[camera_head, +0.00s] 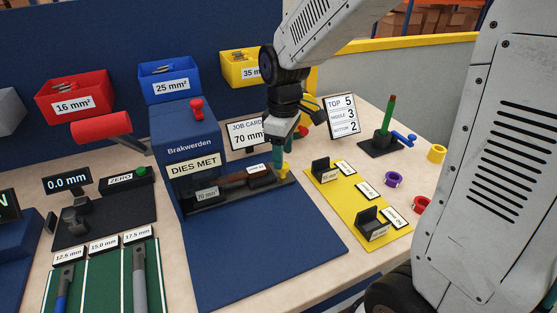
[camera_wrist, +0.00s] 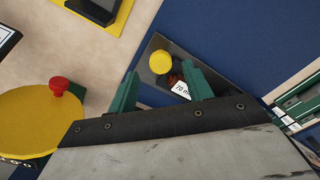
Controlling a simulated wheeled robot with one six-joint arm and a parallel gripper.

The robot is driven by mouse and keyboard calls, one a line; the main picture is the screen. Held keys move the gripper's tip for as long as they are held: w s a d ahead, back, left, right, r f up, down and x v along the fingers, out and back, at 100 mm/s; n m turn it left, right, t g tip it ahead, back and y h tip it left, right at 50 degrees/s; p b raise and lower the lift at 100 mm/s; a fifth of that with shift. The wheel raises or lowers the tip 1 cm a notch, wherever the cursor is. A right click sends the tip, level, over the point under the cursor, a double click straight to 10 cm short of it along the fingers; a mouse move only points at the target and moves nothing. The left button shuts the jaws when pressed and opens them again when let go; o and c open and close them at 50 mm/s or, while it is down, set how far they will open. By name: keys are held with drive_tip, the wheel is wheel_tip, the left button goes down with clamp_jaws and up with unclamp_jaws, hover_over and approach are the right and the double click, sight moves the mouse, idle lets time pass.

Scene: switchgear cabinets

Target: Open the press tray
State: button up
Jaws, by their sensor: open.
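The blue press (camera_head: 188,140) labelled Brakwerden stands at the middle of the bench. Its dark press tray (camera_head: 230,199) lies low at the press front, bearing a die labelled 70 mm². A yellow knob (camera_head: 285,172) stands at the tray's right end. My gripper (camera_head: 280,165) points down at this knob with green fingers apart. In the wrist view the yellow knob (camera_wrist: 160,62) shows between and just beyond the fingertips of my gripper (camera_wrist: 162,70). I cannot tell whether a finger touches it. Part of the tray (camera_wrist: 158,42) shows there, partly hidden by a finger.
A blue mat (camera_head: 265,255) lies clear before the press. A yellow board (camera_head: 340,205) with black die blocks lies right of the tray. A job card (camera_head: 246,134) stands behind. A red button on a yellow round base (camera_wrist: 59,86) is near my gripper in the wrist view.

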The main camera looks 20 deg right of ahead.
drive_tip(key=shift+f, duration=1.45)
